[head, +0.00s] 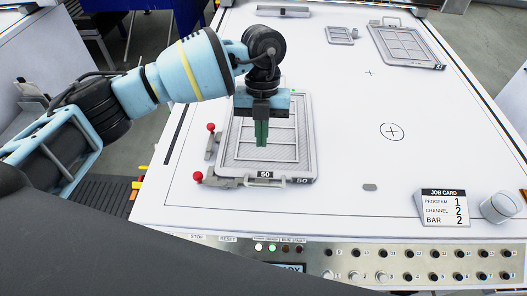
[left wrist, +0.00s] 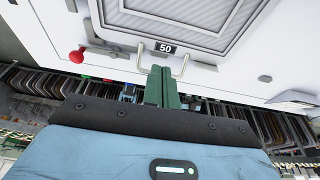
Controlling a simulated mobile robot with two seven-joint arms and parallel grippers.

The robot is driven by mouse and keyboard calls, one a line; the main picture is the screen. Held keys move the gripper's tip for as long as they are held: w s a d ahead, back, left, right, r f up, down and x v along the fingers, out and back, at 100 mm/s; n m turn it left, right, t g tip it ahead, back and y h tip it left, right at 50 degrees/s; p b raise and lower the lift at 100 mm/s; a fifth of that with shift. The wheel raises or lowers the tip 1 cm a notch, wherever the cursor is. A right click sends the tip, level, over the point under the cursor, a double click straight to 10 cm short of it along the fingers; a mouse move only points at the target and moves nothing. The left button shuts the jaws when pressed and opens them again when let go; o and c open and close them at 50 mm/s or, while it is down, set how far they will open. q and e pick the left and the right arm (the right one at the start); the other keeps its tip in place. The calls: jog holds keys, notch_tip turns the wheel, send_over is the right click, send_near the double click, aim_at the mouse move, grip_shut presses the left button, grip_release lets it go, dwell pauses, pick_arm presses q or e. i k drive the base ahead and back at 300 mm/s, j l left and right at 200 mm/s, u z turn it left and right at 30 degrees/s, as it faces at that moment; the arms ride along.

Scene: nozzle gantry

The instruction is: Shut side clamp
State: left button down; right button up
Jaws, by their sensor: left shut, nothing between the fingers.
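The grey framed plate labelled 50 (head: 228,157) lies on the white table. I cannot tell whether either clamp presses on the plate. My left gripper (head: 262,145) points down over the plate, right of both clamps, its green fingers together and empty. In the left wrist view the fingers (left wrist: 160,86) appear near the plate's wire handle (left wrist: 181,68); a red knob (left wrist: 77,56) is at left. My right gripper is out of view.
Another framed plate (head: 433,66) lies at the back right. The table's middle right is clear.

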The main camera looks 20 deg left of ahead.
aim_at(210, 127)
jog(key=k, duration=1)
